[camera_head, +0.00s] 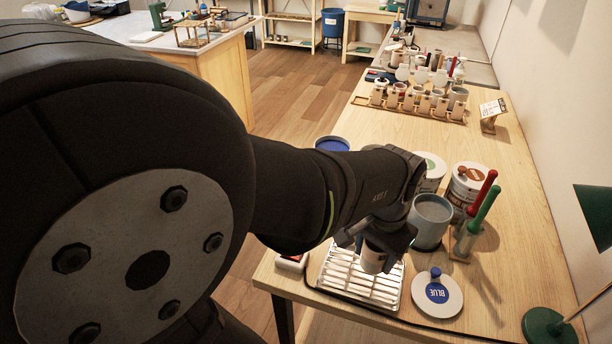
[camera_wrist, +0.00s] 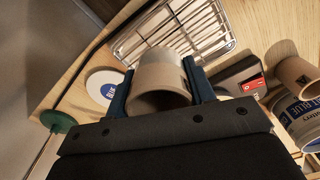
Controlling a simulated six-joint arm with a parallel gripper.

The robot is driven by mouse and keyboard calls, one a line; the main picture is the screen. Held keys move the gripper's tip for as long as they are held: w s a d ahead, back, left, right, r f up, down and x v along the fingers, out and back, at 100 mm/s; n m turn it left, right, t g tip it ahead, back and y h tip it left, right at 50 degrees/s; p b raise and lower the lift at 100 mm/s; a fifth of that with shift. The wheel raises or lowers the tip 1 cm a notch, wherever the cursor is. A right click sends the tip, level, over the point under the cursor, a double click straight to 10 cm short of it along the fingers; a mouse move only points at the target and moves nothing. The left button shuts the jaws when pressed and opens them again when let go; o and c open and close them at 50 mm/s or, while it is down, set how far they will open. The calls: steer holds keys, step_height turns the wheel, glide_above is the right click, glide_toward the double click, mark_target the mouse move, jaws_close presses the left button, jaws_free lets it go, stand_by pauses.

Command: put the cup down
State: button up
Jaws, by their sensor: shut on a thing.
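A beige cup (camera_head: 373,258) is held between the two fingers of my gripper (camera_head: 374,242). In the wrist view the cup (camera_wrist: 158,78) sits between the blue-grey fingers of my gripper (camera_wrist: 160,92), its open mouth turned toward the camera. In the head view it is over a white slatted rack (camera_head: 338,284) near the table's front edge. The rack's wire bars (camera_wrist: 182,30) show beyond the cup in the wrist view. I cannot tell whether the cup touches the rack.
A white round lid marked BLUE (camera_head: 437,293) lies right of the rack. A grey bucket (camera_head: 431,220), a holder with red and green-handled tools (camera_head: 478,215) and a green lamp (camera_head: 546,325) stand to the right. A row of cups on a wooden rack (camera_head: 415,103) is farther back. Mid-table is clear.

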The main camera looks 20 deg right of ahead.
mark_target(365, 261)
steer(key=shift+w+f, duration=0.8)
steer(key=shift+w, duration=0.3)
steer(key=shift+f, duration=1.85)
steer(key=shift+f, duration=0.15)
steer(key=o, duration=1)
step_height(365, 261, up, 12)
steer(key=shift+r, duration=0.15)
